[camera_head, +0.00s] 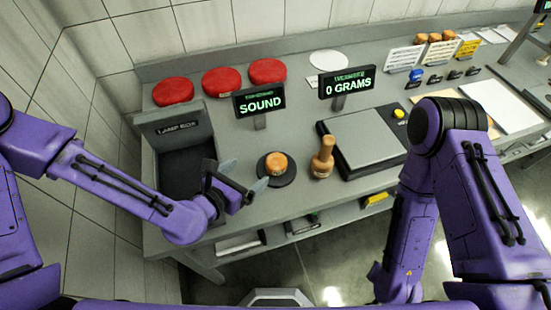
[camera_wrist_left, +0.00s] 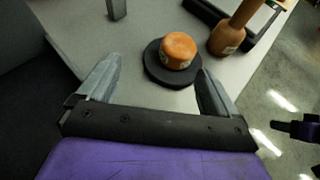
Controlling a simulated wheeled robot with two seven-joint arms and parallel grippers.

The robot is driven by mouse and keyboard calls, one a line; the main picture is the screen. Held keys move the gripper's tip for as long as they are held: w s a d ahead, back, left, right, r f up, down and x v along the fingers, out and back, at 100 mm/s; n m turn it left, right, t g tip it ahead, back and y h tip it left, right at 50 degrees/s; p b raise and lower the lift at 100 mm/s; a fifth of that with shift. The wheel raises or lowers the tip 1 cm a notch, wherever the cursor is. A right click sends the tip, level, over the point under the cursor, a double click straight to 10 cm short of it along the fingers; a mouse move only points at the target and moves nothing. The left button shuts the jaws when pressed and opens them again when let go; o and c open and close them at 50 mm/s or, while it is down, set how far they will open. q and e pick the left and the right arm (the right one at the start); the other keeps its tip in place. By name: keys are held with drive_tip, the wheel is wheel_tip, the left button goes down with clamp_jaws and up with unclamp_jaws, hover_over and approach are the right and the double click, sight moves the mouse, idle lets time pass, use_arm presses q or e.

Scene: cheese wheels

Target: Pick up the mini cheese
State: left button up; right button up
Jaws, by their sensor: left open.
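The mini cheese (camera_head: 277,164) is a small orange wheel with a pale label on its side. It sits on a round black pad (camera_head: 290,178) on the grey counter, below the SOUND sign. My left gripper (camera_head: 243,181) is open and empty, just left of the pad in the head view. In the left wrist view the cheese (camera_wrist_left: 178,51) lies ahead of the fingers, roughly between their lines and beyond the tips. The fingers look apart from the cheese. My right arm is at the right, bent downward; its gripper is not clearly visible.
A wooden mallet (camera_head: 323,158) stands close right of the pad. A flat scale (camera_head: 366,140) lies further right, with a 0 GRAMS sign (camera_head: 346,83) behind it. A dark lamp box (camera_head: 182,140) is at the left. Red wheels (camera_head: 222,81) line the back.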

sight(271, 167)
use_arm(q)
drive_tip(key=shift+s+d+f+m+g+h+b, duration=0.2)
drive_tip(key=shift+s+d+m+h+b, duration=0.1)
drive_tip(key=shift+s+d+h, duration=0.25)
drive_tip(key=shift+s+d+f+m+g+h+b, duration=0.15)
drive_tip(key=shift+s+d+m+h+b, duration=0.15)
drive_tip(key=shift+s, duration=0.3)
drive_tip(key=b, duration=0.2)
drive_tip(key=w+d+f+b, duration=0.1)
drive_tip(key=shift+w+f+b, duration=0.2)
drive_tip(key=shift+w+b, duration=0.05)
drive_tip(key=shift+b, duration=0.15)
drive_tip(key=shift+w+d+p, duration=0.55)
drive_tip(key=shift+w+d, duration=0.25)
drive_tip(key=shift+w, duration=0.2)
drive_tip(key=p+x, duration=0.1)
drive_tip(key=x, duration=0.1)
drive_tip(key=p+x, duration=0.1)
drive_tip(key=x, duration=0.2)
drive_tip(key=shift+w+a+f, duration=0.15)
drive_tip(key=shift+w, duration=0.2)
drive_tip(key=shift+w+f, duration=0.1)
drive_tip(key=c, duration=1.2)
